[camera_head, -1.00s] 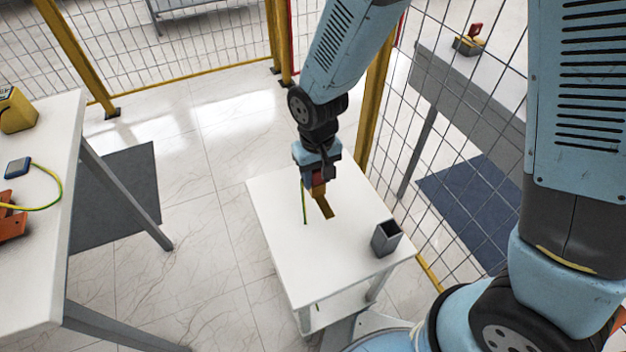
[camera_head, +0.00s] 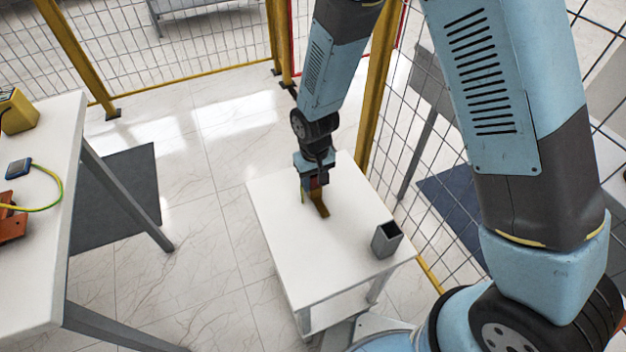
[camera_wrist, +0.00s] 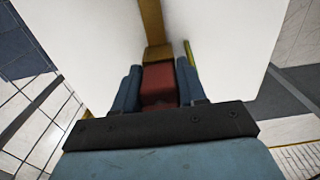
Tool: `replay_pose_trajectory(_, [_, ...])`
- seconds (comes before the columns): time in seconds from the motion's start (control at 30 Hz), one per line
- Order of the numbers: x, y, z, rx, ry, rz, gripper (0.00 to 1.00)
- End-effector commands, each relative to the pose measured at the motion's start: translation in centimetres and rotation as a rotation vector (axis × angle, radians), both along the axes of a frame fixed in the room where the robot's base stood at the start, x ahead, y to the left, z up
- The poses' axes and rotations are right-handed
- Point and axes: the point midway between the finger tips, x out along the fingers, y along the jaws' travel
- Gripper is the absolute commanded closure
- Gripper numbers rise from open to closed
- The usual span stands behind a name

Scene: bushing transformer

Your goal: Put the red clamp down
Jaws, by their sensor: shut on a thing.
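My gripper (camera_head: 315,187) is over the small white table (camera_head: 285,240), pointing down. In the wrist view, the two blue fingers of my gripper (camera_wrist: 158,88) are shut on the red clamp (camera_wrist: 158,80), one on each side. The clamp shows only as a sliver of red (camera_head: 319,181) in the head view. A brass-coloured part (camera_wrist: 152,20) extends beyond the red body; it also shows below my gripper (camera_head: 320,206), close to the tabletop. I cannot tell whether it touches the table or is all one piece.
A grey open-topped holder (camera_head: 387,240) stands near the small table's right corner. A green-yellow strip (camera_wrist: 190,54) shows beside the clamp. A larger white table (camera_head: 45,215) at left holds a yellow box (camera_head: 18,112) and an orange tool (camera_head: 12,222). Mesh fencing (camera_head: 440,190) runs along the right.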

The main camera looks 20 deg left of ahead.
Motion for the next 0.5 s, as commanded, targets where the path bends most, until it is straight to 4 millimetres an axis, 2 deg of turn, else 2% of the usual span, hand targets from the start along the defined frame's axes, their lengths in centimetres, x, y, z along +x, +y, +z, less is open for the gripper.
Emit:
replay_pose_trajectory(0.37, [0.03, 0.00, -0.56, 0.001, -0.001, 0.000, 0.90])
replay_pose_trajectory(0.4, [0.02, -0.01, -0.63, 0.001, -0.001, 0.000, 0.58])
replay_pose_trajectory(0.5, [0.03, -0.02, -0.60, 0.001, -0.001, 0.000, 0.49])
